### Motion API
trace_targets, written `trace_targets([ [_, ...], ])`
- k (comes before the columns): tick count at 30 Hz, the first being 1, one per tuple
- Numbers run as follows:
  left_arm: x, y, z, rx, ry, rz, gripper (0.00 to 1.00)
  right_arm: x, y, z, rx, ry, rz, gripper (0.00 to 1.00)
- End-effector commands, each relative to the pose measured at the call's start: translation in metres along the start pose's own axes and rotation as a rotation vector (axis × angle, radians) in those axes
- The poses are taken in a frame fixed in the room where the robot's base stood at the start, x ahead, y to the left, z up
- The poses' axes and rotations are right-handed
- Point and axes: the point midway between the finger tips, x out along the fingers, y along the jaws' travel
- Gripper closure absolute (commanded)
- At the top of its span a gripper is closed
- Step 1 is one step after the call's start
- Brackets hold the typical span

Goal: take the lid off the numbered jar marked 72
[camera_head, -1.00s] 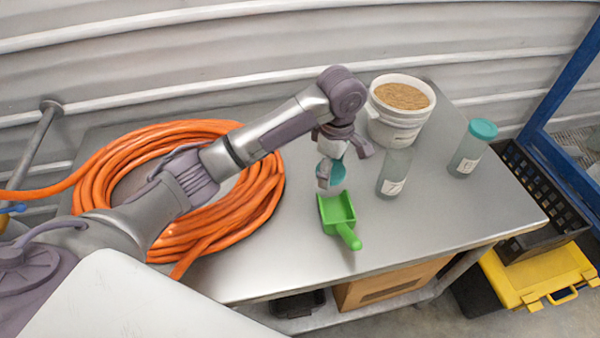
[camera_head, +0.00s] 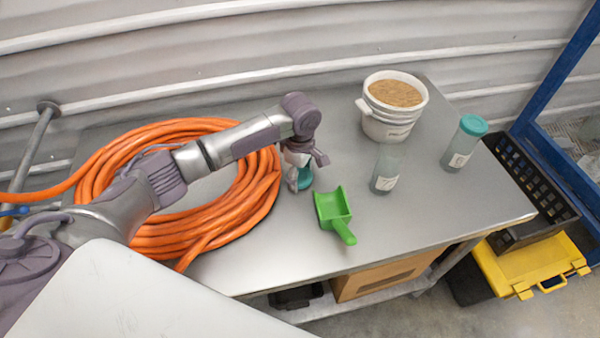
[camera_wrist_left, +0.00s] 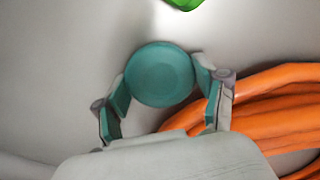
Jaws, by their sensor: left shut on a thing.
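My left gripper (camera_head: 300,181) is shut on a round teal lid (camera_head: 305,178). It holds the lid low over the table, between the hose coil and the green scoop; I cannot tell if the lid touches the table. In the left wrist view the lid (camera_wrist_left: 160,75) sits between the two fingers of the gripper (camera_wrist_left: 163,75). A clear jar (camera_head: 388,167) with a white label stands upright and open, without a lid. A second clear jar (camera_head: 461,150) wears a teal lid (camera_head: 473,125). The label numbers are too small to read surely. My right gripper is not in view.
A green scoop (camera_head: 334,212) lies just right of the gripper. An orange hose coil (camera_head: 245,205) lies to its left. A white bucket (camera_head: 387,125) of brown grains stands behind the open jar. The metal table (camera_head: 290,250) is clear in front.

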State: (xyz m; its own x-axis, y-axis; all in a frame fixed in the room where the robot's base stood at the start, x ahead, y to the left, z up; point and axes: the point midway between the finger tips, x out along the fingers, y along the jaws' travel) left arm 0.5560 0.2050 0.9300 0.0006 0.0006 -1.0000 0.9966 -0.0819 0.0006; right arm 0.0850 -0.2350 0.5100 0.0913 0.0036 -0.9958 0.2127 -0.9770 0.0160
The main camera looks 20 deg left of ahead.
Motion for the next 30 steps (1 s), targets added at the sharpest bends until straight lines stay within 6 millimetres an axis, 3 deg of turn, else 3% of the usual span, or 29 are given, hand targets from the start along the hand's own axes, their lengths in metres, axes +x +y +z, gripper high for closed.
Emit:
trace_targets([
  [4,0.002,0.000,0.000,0.000,-0.001,-0.001,0.71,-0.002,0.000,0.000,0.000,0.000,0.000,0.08],
  [5,0.003,0.000,0.000,0.000,-0.001,-0.001,0.28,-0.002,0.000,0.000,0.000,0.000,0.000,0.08],
  [9,0.003,0.000,0.000,0.000,0.000,-0.001,0.04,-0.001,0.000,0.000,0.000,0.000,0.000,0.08],
  [21,-0.001,0.001,0.000,0.000,0.001,0.002,0.04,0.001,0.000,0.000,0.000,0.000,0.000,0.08],
  [26,-0.022,0.001,0.001,0.000,-0.001,0.004,0.04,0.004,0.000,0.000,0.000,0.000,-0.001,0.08],
  [30,-0.053,0.002,0.001,0.002,-0.002,0.005,0.04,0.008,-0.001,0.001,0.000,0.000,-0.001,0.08],
])
